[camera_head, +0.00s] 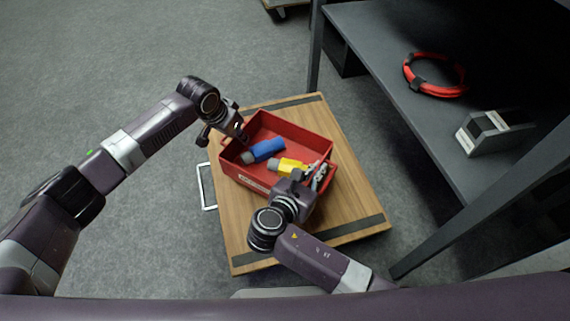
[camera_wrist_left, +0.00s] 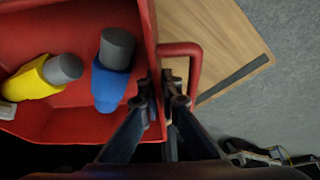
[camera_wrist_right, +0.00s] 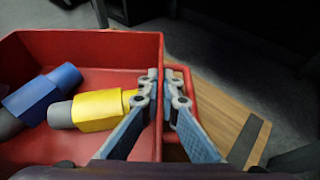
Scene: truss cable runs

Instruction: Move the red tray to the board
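The red tray (camera_head: 303,133) sits on a wooden top (camera_head: 238,238) with dark strips near its ends. My right gripper (camera_wrist_right: 162,88) is closed in the same way at the opposite end, beside the other handle (camera_wrist_right: 188,90). I cannot tell which surface is the board.
A dark bench (camera_head: 385,55) stands at the right, holding a red cable coil (camera_head: 436,88) and a grey block-like holder (camera_head: 490,133). Its legs stand close to the wooden top. A metal handle (camera_head: 204,188) sticks out at left. The grey floor at left is open.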

